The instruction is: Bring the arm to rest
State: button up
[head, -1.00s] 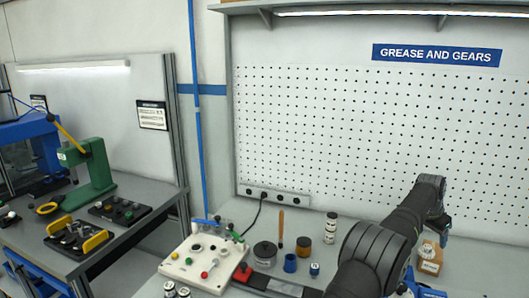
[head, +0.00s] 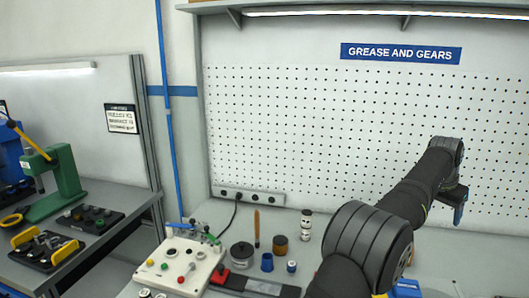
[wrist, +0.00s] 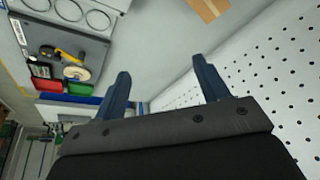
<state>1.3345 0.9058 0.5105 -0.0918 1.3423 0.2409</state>
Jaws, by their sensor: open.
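My gripper (head: 458,205) is at the right in the head view, at the end of my outstretched arm, in front of the pegboard (head: 310,120) and above the bench. Its blue fingers also show in the wrist view (wrist: 161,68), spread wide apart with nothing between them. The gripper is open and empty. I cannot tell how close it is to the pegboard.
A white fixture board (head: 205,268) with coloured knobs stands on the bench. Near it are a dark jar (head: 242,253), a brown jar (head: 280,245), a blue cup (head: 267,262) and a small bottle (head: 306,224). A green press (head: 66,172) stands on the left table.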

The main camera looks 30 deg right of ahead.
notch_tip(320, 180, up, 5)
jog(key=w+a+r, duration=0.1)
jog(key=w+a, duration=0.8)
jog(key=a, duration=0.1)
jog(key=shift+w+a, duration=0.15)
jog(key=shift+o, duration=0.4)
jog(key=shift+r, duration=0.1)
jog(key=o, duration=0.6)
jog(key=s+d+f+n+t+y, duration=0.1)
jog(key=s+d+f+n+t, duration=0.2)
jog(key=s+d+n, duration=0.45)
jog(key=shift+n, duration=0.75)
jog(key=w+f, duration=0.1)
jog(key=f, duration=0.2)
jog(key=w+f, duration=0.2)
jog(key=f, duration=0.1)
jog(key=w+d+f, duration=0.1)
jog(key=w+f, duration=0.1)
jog(key=shift+w+f, duration=0.15)
jog(key=shift+f, duration=0.25)
